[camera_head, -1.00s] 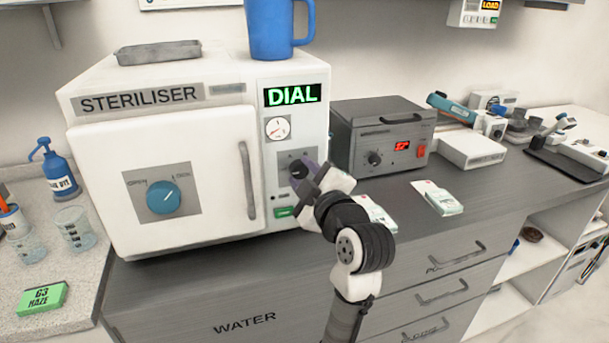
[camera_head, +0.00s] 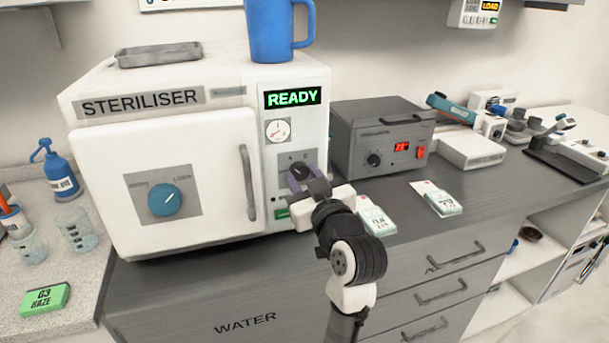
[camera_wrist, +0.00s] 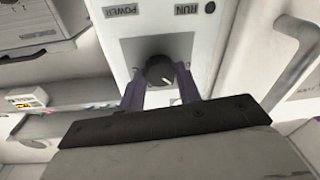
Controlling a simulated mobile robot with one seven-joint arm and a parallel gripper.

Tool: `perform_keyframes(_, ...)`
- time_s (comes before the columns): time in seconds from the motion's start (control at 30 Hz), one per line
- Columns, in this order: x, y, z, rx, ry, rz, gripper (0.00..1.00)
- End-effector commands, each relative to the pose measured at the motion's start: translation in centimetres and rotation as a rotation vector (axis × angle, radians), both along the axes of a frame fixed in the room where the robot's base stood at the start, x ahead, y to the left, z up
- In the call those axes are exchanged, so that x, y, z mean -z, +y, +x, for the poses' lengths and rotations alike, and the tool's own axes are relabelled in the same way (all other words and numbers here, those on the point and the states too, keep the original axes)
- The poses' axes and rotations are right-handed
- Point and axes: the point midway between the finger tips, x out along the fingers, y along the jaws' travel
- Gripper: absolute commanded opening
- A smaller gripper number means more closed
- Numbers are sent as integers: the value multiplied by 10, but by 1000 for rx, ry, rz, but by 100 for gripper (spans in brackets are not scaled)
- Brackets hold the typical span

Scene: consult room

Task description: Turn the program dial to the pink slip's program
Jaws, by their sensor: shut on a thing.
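The white steriliser (camera_head: 160,110) stands on the counter with its door closed, and its display (camera_head: 292,97) reads READY in green. The dark program dial (camera_head: 299,169) sits on a grey plate on its right panel. My gripper (camera_head: 308,183) reaches the dial from the front right. In the wrist view my gripper's two purple fingers (camera_wrist: 160,88) are on either side of the round black dial (camera_wrist: 160,70), shut on it. A white mark shows on the dial's face. No pink slip can be made out.
A blue door knob (camera_head: 163,199) is on the steriliser door, beside a vertical handle (camera_head: 248,182). A blue mug (camera_head: 270,28) and a metal tray (camera_head: 158,54) stand on top. A grey box device (camera_head: 382,137) and two packs of white-green slips (camera_head: 376,217) are to the right.

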Motion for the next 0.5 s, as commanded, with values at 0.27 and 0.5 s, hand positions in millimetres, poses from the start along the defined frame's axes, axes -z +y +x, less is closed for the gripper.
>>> perform_keyframes(0.27, 0, 1, 0, -1, 85, 250, 11)
perform_keyframes(0.5, 0, 1, 0, 0, 156, 466, 11)
